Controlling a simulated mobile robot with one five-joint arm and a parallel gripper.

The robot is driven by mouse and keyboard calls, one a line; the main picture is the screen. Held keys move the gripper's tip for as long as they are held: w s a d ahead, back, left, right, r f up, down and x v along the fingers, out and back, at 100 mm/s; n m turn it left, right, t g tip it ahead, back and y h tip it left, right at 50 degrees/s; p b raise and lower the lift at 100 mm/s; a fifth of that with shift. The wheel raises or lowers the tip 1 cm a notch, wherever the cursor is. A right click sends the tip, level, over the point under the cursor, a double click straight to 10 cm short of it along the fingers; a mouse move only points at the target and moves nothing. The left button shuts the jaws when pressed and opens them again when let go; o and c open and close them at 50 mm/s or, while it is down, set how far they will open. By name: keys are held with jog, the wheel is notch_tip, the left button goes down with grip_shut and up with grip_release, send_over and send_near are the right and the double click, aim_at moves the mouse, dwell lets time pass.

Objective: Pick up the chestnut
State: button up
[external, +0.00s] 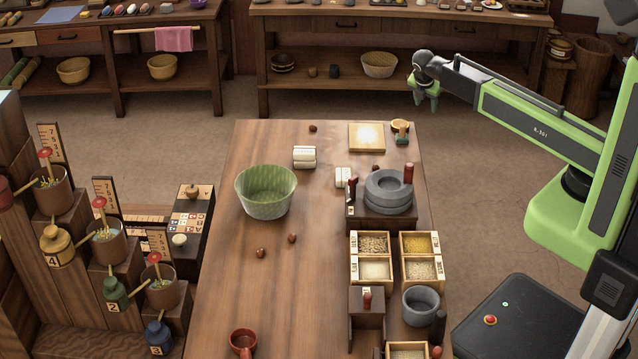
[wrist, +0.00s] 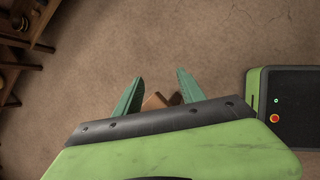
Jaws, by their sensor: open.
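Small brown round things that look like chestnuts lie on the wooden table: one (external: 292,238) and another (external: 261,252) below the green bowl, and one (external: 313,128) near the far edge. I cannot tell which is meant. My gripper (external: 425,101) hangs in the air at the upper right, beyond the table's far right corner and apart from all of them. In the wrist view my gripper (wrist: 157,84) is open over bare floor. A brown shape shows low between its fingers, too hidden to name. No chestnut can be made out there.
A green bowl (external: 265,192) stands on the table (external: 225,290). A stone quern (external: 388,191), grain boxes (external: 372,256) and a grey mortar (external: 420,306) line its right side. The table's middle is mostly clear.

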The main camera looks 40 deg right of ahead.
jog(key=s+a+r+n+y+p, duration=0.15)
jog(key=a+r+p, duration=0.25)
jog(key=a, duration=0.5)
jog(key=a+r+n+y+p, duration=0.1)
jog(key=a+r+y+p, duration=0.3)
jog(key=a, duration=0.6)
notch_tip(320, 180, up, 4)
jog(key=r+n+g+p, duration=0.1)
jog(key=n+g+p, duration=0.1)
jog(key=p, duration=0.1)
send_over(375, 167)
jog(key=d, duration=0.1)
jog(key=shift+h, duration=0.25)
notch_tip(375, 167, down, 13)
jog(key=b, duration=1.2)
jog(key=shift+w+d+f, duration=0.1)
jog(key=shift+f, duration=0.05)
jog(key=f+b, duration=0.1)
jog(key=b, duration=0.1)
jog(key=f+b, duration=0.1)
jog(key=f, duration=0.1)
jog(key=f+b, duration=0.2)
jog(key=shift+w+a+f+b, duration=0.1)
jog(key=shift+a+b, duration=0.15)
jog(key=shift+b, duration=0.1)
jog(key=shift+r, duration=0.2)
grip_shut()
